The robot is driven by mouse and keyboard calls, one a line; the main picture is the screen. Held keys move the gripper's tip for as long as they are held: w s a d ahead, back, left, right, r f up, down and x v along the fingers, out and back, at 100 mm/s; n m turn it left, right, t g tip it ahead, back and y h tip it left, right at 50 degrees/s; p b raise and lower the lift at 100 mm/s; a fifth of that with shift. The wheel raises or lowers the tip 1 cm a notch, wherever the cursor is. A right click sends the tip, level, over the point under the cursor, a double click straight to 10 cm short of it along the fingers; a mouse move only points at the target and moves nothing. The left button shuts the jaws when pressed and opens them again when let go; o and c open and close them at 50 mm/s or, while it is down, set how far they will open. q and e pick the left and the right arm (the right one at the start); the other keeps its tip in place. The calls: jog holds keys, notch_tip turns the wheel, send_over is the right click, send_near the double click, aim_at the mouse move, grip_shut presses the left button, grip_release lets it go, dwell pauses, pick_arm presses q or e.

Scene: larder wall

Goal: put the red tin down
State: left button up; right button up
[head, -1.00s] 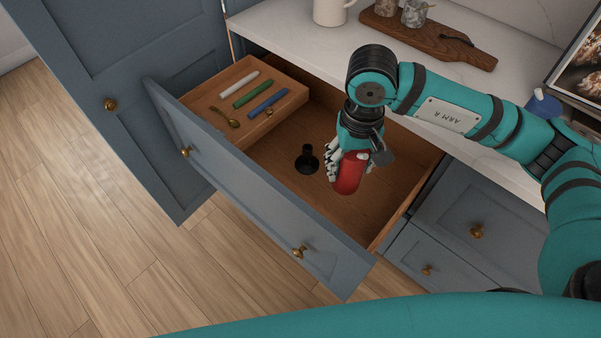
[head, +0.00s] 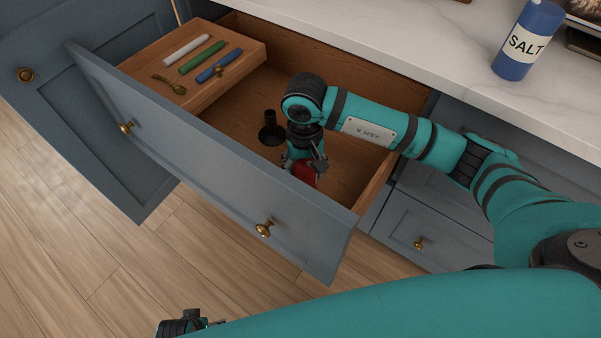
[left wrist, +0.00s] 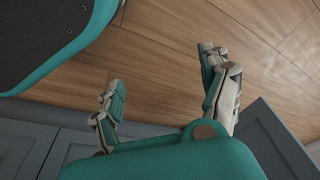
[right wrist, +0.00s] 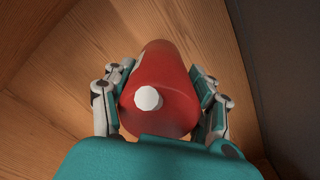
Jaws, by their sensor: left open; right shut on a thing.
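The red tin (head: 306,173) is inside the open wooden drawer (head: 345,185), near its front right part. My right gripper (head: 303,164) is shut on the red tin, and the arm hides much of it. In the right wrist view the red tin (right wrist: 160,75), with a white round cap, sits between both fingers, and wood shows close around it. I cannot tell whether the tin touches the drawer floor. My left gripper (left wrist: 165,95) is open and empty in the left wrist view, above the wood-plank floor and apart from the drawer.
A black stand-like object (head: 271,130) stands in the drawer beside the right gripper. A raised wooden tray (head: 240,65) at the drawer's left holds white, green and blue sticks and a brass spoon (head: 169,85). The blue salt container (head: 525,42) stands on the pale counter (head: 420,55).

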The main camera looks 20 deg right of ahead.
aim_at(305, 181)
notch_tip(305, 181, down, 4)
jog(key=shift+r, duration=0.1)
jog(key=shift+f, duration=0.25)
pick_arm(q)
jog(key=shift+w+r, duration=0.35)
jog(key=shift+r, duration=0.4)
jog(key=shift+s+f, duration=0.1)
pick_arm(e)
jog(key=shift+f+b, duration=0.1)
jog(key=shift+b, duration=0.25)
jog(key=o, duration=1.1)
jog(key=shift+o, duration=0.9)
pick_arm(q)
jog(key=shift+r, duration=0.45)
